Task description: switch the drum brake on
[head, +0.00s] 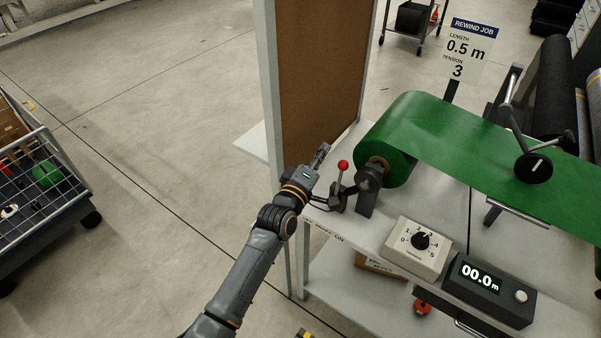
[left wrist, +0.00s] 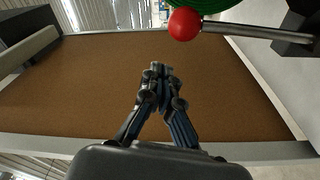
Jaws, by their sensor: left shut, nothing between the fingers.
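The drum brake lever, a metal rod with a red ball knob (head: 343,165), stands on a dark bracket beside the roll of green sheet (head: 402,160). In the head view it leans slightly to the right of its base. My left gripper (head: 322,152) is shut and empty, a little to the left of the knob and apart from it. In the left wrist view the red knob (left wrist: 184,24) shows above and right of the shut fingertips (left wrist: 161,70), with its rod running to the right. My right gripper is not in view.
A framed brown board (head: 318,70) stands upright just behind my left gripper. A tension dial box (head: 414,250) and a length counter reading 00.0 m (head: 487,291) sit on the bench right of the lever. A sign (head: 468,50) reads length 0.5 m, tension 3.

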